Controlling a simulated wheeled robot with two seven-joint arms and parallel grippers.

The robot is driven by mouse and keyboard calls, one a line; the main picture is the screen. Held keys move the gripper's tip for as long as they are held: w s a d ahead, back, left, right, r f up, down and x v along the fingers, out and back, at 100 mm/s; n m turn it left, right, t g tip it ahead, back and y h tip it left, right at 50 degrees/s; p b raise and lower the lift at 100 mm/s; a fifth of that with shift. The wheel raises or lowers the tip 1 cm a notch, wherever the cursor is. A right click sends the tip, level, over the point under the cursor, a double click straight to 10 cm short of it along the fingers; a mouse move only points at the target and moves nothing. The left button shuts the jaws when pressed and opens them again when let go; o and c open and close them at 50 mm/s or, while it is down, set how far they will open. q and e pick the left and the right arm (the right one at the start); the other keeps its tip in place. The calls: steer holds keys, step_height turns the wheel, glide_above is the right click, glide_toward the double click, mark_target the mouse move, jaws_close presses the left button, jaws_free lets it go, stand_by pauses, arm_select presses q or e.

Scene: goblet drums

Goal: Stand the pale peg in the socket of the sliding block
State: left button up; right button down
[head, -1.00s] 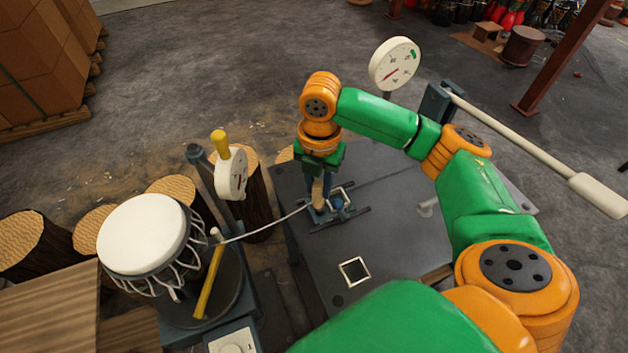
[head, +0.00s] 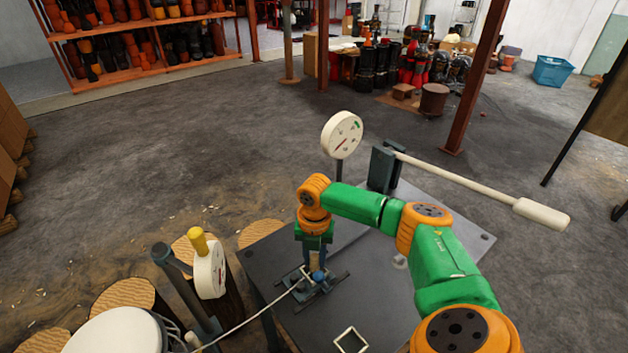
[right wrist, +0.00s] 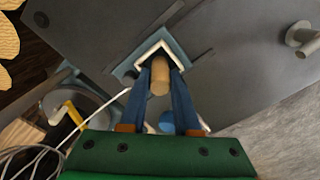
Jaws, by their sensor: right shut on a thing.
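My right gripper (head: 316,268) points down over the sliding block (head: 312,292) on the dark table. Its blue fingers are shut on the pale peg (right wrist: 159,76), which shows tan and roughly upright between them in the right wrist view. The block (right wrist: 126,71) is blue-grey with a white square outline, and the peg's lower end is over a dark area inside that outline. I cannot tell how deep the peg is in the socket. A blue knob (head: 318,276) sits on the block beside the fingers. My left gripper is not in view.
A pale cord (head: 245,322) runs from the block to the drum side (head: 115,335). A white square outline (head: 350,340) lies on the table (head: 385,290). A dial (head: 341,135) and a long pale lever (head: 470,178) stand behind.

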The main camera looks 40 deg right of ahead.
mark_target(314, 257)
steer(key=shift+f, duration=0.15)
steer(key=c, duration=0.6)
jaws_free()
steer(key=shift+c, duration=0.2)
step_height(314, 257, up, 12)
steer(key=shift+r+b, duration=0.2)
steer(key=shift+b, duration=0.15)
